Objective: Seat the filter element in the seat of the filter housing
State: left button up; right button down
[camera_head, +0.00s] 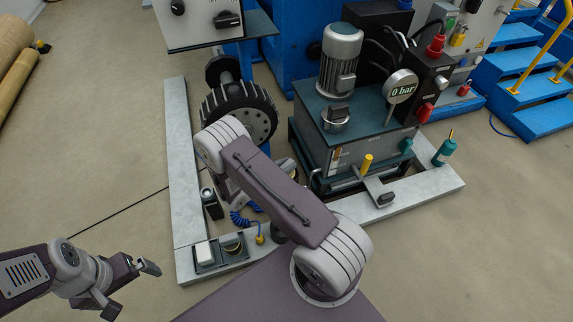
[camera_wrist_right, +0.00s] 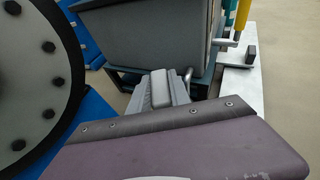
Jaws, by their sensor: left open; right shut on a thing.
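My right arm folds across the middle of the head view and hides most of my right gripper. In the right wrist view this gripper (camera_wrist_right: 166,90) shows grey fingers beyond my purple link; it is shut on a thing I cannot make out. I cannot identify the filter element for certain. A short silver canister (camera_head: 336,119), possibly the filter housing, stands on the power unit (camera_head: 340,150) below the motor; its seat does not show clearly. My left gripper (camera_head: 128,287) is open and empty over the floor at lower left, far from the unit.
A black tray at the frame's front-left corner holds a white block (camera_head: 204,252) and a round piece (camera_head: 233,244). A big dark wheel (camera_head: 240,115) stands left of the unit.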

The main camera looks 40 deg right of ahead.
jog(key=c, duration=1.1)
grip_release()
jog(key=shift+a+r, duration=0.1)
jog(key=shift+a, duration=0.05)
jog(key=p+v, duration=0.5)
jog(key=v, duration=0.3)
jog(key=shift+s+a+p, duration=0.15)
jog(key=shift+a+p, duration=0.15)
jog(key=shift+a, duration=0.05)
